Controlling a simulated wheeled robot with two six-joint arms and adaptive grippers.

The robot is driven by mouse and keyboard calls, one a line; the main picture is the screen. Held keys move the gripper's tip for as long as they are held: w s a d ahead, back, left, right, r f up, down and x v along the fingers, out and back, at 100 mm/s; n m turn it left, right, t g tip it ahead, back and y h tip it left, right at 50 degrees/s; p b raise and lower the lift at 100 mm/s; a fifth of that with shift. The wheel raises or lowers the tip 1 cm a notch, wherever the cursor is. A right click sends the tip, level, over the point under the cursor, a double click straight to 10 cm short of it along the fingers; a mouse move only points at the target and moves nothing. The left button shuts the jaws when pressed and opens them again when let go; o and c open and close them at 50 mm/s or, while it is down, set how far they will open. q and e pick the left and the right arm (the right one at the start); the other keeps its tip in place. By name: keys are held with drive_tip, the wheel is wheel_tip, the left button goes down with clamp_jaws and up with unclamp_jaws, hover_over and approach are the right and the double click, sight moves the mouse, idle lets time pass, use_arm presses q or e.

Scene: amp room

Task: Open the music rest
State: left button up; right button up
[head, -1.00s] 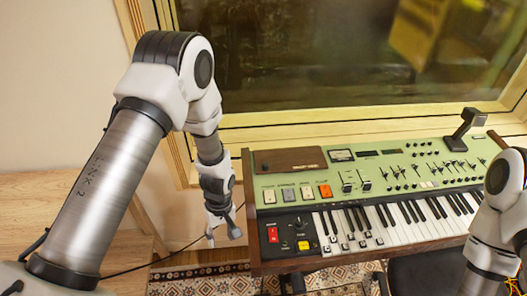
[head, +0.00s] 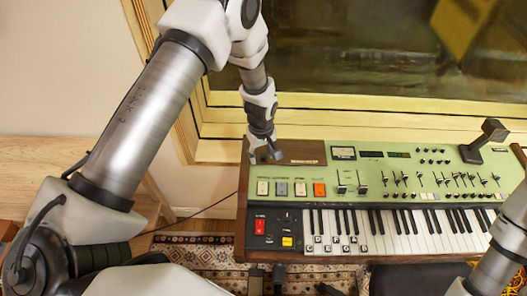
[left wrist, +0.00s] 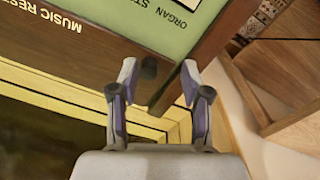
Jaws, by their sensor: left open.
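The music rest (head: 303,152) is a brown wooden panel at the back left of the green keyboard (head: 350,170). It lies flat. My left gripper (head: 265,156) is open over the left end of the panel. My right gripper is out of view.
A window frame (head: 350,120) runs close behind the keyboard. A dark lamp-like upright part (head: 485,140) stands at its back right. A wooden bench (head: 60,155) is at the left. My right arm shows at the right edge.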

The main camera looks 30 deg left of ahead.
sight(263, 156)
use_arm(q)
drive_tip(key=w+f, duration=0.1)
drive_tip(key=w+a+f, duration=0.1)
drive_tip(key=w+f, duration=0.1)
drive_tip(key=shift+f, duration=0.2)
drive_tip(key=shift+s+r, duration=0.1)
drive_tip(key=shift+c, duration=0.2)
drive_tip(key=shift+s+d+r, duration=0.25)
drive_tip(key=shift+s+r, duration=0.15)
drive_tip(key=shift+s, duration=0.1)
clamp_jaws()
drive_tip(key=shift+w+f, duration=0.1)
drive_tip(key=shift+f, duration=0.05)
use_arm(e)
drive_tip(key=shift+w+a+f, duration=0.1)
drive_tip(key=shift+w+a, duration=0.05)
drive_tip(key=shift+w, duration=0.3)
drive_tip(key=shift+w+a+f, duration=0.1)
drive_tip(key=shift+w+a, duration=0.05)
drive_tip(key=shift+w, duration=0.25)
